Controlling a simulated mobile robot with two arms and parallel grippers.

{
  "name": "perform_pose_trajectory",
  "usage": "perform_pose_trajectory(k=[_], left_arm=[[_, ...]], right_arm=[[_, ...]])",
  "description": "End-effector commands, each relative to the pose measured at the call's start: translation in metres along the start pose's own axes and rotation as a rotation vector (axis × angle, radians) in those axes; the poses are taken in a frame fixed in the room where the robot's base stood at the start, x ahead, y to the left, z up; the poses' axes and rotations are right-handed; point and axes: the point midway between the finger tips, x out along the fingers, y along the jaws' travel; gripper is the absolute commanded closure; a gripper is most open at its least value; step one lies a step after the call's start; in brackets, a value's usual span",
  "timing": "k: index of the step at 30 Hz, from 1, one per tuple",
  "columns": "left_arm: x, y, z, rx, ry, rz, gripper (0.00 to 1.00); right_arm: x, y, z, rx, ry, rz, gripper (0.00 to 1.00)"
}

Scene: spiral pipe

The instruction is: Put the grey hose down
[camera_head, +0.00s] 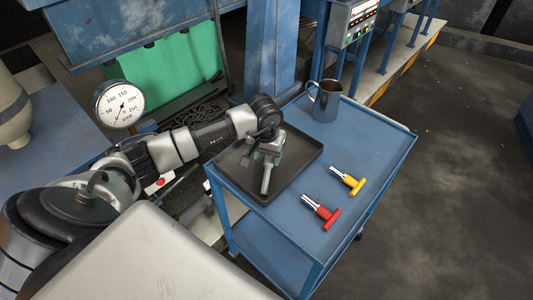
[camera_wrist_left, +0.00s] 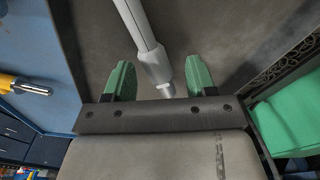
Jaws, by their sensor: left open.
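The grey hose (camera_wrist_left: 145,38) is a light grey tube with a thicker collar, running between the two green fingers of my left gripper (camera_wrist_left: 160,78) in the left wrist view. The fingers stand apart from it, with a gap on both sides. In the head view my left gripper (camera_head: 264,155) is over the dark tray (camera_head: 308,158), and the hose (camera_head: 266,180) points toward the front of the tray. The hose appears to lie on the tray floor, though contact is hard to tell. Its far end is partly hidden by the gripper. My right gripper is not in view.
The tray sits on a blue cart (camera_head: 375,150). A metal jug (camera_head: 326,103) stands at the cart's back. A red-handled tool (camera_head: 323,213) and a yellow-handled tool (camera_head: 348,180) lie right of the tray. A pressure gauge (camera_head: 120,104) is at the left.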

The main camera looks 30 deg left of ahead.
Motion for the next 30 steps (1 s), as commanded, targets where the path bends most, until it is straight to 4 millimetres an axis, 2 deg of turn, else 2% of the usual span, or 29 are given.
perform_pose_trajectory(k=[2, 4, 6, 12, 18, 23, 30], left_arm=[[-0.014, 0.0, -0.001, -0.001, -0.002, 0.002, 0.44], [-0.021, -0.001, -0.003, 0.001, 0.006, 0.0, 0.44], [-0.038, -0.001, -0.002, 0.001, 0.008, -0.001, 0.44], [-0.084, -0.001, -0.002, 0.0, 0.007, 0.0, 0.44], [-0.116, 0.0, -0.001, 0.0, 0.003, 0.001, 0.44], [-0.127, 0.0, -0.001, 0.0, 0.0, 0.0, 0.44], [-0.128, 0.0, -0.001, 0.0, -0.001, 0.0, 0.44]], right_arm=[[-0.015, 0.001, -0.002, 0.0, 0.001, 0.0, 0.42], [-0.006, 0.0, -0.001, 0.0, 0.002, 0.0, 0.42], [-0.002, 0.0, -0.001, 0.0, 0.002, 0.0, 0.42], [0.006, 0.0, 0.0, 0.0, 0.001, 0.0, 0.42], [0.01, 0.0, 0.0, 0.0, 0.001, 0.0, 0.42], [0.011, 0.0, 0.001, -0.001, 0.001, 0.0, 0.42], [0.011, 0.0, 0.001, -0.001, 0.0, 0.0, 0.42]])
